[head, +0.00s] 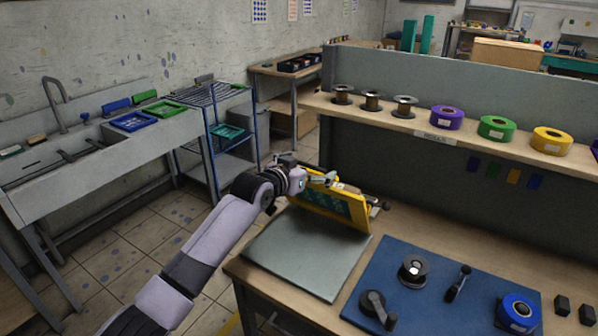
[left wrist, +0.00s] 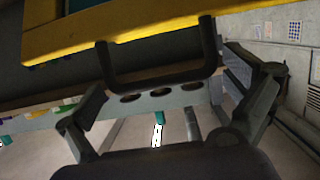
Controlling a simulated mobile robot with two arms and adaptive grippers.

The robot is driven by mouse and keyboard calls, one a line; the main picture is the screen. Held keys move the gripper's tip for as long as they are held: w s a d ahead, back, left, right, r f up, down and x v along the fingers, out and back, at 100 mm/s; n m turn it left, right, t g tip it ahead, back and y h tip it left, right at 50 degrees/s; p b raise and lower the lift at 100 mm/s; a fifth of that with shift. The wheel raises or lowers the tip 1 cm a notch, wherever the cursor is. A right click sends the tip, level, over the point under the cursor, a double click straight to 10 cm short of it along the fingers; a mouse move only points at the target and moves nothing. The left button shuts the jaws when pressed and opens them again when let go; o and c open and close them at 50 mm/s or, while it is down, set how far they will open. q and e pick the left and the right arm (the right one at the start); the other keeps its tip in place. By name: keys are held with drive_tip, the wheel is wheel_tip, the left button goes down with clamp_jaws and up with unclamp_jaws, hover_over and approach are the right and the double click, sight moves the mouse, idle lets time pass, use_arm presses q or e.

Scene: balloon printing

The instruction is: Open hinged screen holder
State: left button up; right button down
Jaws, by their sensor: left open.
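The hinged screen holder, a yellow frame (head: 352,217) with a green screen panel (head: 325,205), stands raised at a steep tilt at the back of the grey base plate (head: 305,255). My left gripper (head: 322,180) is at the upper edge of the frame, its fingers apart. In the left wrist view the yellow frame (left wrist: 130,22) crosses the top, and its black U-shaped handle (left wrist: 165,78) hangs between the spread fingers of my left gripper (left wrist: 168,88). I cannot tell whether a finger touches the handle. My right gripper is out of view.
A blue mat (head: 440,275) with several dark tools and a blue tape roll (head: 518,313) lies right of the plate. A shelf (head: 470,135) with spools and coloured rolls stands behind. A sink bench (head: 90,160) is at left, with open floor between.

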use_arm(q)
drive_tip(key=v, duration=1.1)
drive_tip(key=shift+s+a, duration=0.25)
drive_tip(key=shift+r, duration=0.15)
